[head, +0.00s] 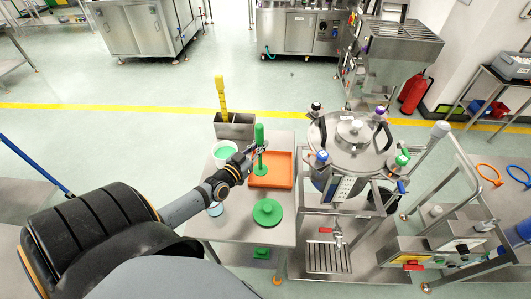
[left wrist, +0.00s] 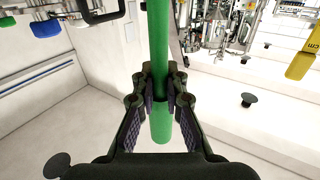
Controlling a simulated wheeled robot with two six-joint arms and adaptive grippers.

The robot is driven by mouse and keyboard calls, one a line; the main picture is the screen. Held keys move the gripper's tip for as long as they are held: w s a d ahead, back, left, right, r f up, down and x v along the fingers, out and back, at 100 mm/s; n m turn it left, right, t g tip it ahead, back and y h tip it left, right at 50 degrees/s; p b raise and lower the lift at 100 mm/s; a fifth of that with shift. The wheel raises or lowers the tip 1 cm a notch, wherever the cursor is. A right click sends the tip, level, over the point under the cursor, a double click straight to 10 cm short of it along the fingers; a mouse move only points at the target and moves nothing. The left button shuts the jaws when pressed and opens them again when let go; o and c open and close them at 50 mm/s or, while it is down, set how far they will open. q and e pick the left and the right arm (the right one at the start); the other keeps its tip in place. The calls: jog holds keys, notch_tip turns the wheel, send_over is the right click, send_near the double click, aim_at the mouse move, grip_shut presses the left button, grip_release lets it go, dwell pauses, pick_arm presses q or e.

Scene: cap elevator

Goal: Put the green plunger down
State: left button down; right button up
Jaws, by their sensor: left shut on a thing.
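The green plunger (head: 260,133) is upright in the head view, over the left part of the orange tray (head: 280,182). My left gripper (head: 259,150) is shut around its rod. In the left wrist view the green rod (left wrist: 159,40) runs between both fingers (left wrist: 162,98), and its end shows below them. The plunger's wide green foot (head: 261,170) appears at the tray's left side; I cannot tell whether it touches the tray. My right gripper is not in view.
A green lid with a knob (head: 267,212) lies on the steel table (head: 228,228) in front of the tray. A bowl with green contents (head: 224,149) and a metal box (head: 236,130) holding a yellow tool (head: 221,100) stand behind. A steel vessel (head: 350,150) is to the right.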

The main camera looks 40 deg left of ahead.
pick_arm(q)
jog(key=w+a+f+b, duration=0.1)
jog(key=w+f+b, duration=0.3)
jog(key=f+b, duration=0.3)
notch_tip(320, 180, down, 2)
jog(key=shift+w+a, duration=0.25)
jog(key=shift+a, duration=0.05)
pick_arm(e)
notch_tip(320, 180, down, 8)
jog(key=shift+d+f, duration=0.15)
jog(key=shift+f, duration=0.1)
pick_arm(q)
jog(key=shift+f, duration=0.15)
jog(key=c, duration=1.4)
grip_release()
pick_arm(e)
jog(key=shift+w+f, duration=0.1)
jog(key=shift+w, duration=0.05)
